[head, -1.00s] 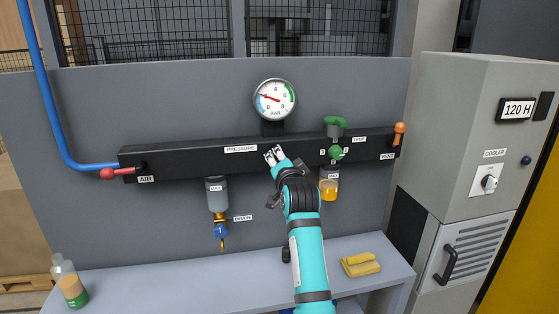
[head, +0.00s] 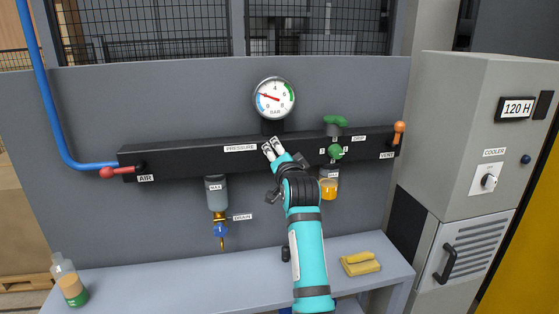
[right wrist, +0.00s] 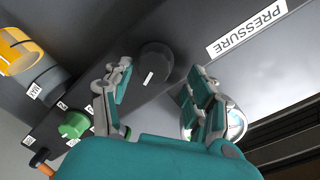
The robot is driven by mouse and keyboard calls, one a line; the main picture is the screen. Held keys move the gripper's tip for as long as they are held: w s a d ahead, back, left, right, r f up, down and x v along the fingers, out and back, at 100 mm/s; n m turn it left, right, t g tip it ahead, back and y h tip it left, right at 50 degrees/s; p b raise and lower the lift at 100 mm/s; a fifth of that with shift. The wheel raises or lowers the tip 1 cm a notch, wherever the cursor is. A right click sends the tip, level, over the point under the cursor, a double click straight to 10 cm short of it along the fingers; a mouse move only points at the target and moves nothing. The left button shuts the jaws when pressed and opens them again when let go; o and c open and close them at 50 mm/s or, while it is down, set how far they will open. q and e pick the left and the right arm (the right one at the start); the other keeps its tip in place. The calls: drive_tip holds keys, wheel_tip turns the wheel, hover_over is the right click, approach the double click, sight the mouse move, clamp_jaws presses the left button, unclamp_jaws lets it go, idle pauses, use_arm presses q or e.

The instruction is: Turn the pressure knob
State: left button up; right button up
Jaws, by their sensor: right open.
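The pressure knob (right wrist: 155,62) is dark and round with a short white mark, seen in the right wrist view. It lies ahead of and between the two spread fingers of my right gripper (right wrist: 160,72), and I see no finger touching it. In the head view my right gripper (head: 272,147) is at the black manifold bar, just right of the PRESSURE label (head: 240,148), and hides the knob. The gripper is open and empty. The gauge (head: 274,98) stands above, its needle pointing left and slightly up. My left gripper is out of view.
On the bar are a red air lever (head: 117,172), a green drip knob (head: 336,152) and an orange vent lever (head: 399,131). Bowls hang below. A cooler cabinet (head: 455,140) stands right.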

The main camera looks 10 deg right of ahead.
wheel_tip(320, 180, up, 9)
drive_tip(key=shift+f, duration=0.1)
idle(0.4)
drive_tip(key=s+f+n+p, duration=0.2)
drive_tip(key=s+f+n, duration=0.3)
drive_tip(key=s+n, duration=0.55)
drive_tip(key=s+f+n+p, duration=0.2)
drive_tip(key=s+f+n, duration=0.4)
drive_tip(key=n, duration=0.7)
drive_tip(key=w+p, duration=0.4)
drive_tip(key=w, duration=1.2)
drive_tip(key=shift+r+t, duration=0.4)
drive_tip(key=shift+a, duration=0.1)
